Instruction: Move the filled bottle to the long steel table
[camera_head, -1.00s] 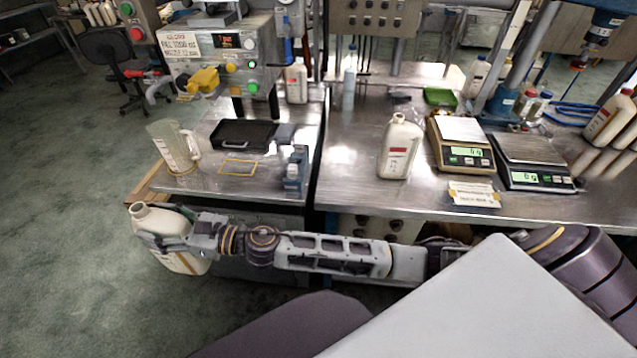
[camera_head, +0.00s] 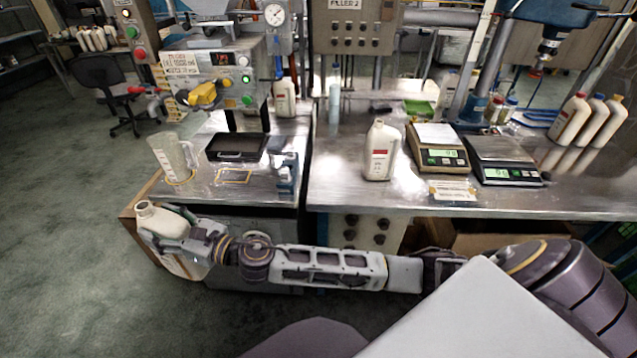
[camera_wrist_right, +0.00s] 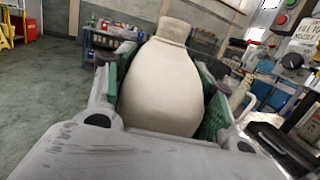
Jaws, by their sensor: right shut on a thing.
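A cream bottle (camera_head: 160,222) with an open neck is held by my right gripper (camera_head: 178,238) at the left, in front of the small steel table's left corner, slightly tilted. In the right wrist view the bottle (camera_wrist_right: 164,85) sits between the green-padded fingers of the gripper (camera_wrist_right: 165,95); its fill level is hidden. The long steel table (camera_head: 330,184) runs from the middle to the right. A similar cream bottle (camera_head: 380,152) with a red label stands upright on it, left of the scales. My left gripper is not in view.
Two scales (camera_head: 438,149) (camera_head: 502,163) and a paper note (camera_head: 452,191) are on the long table. Several bottles (camera_head: 569,119) stand at its right. A jug (camera_head: 168,158) and black tray (camera_head: 237,147) are on the small table (camera_head: 208,189). Bare steel lies around the standing bottle.

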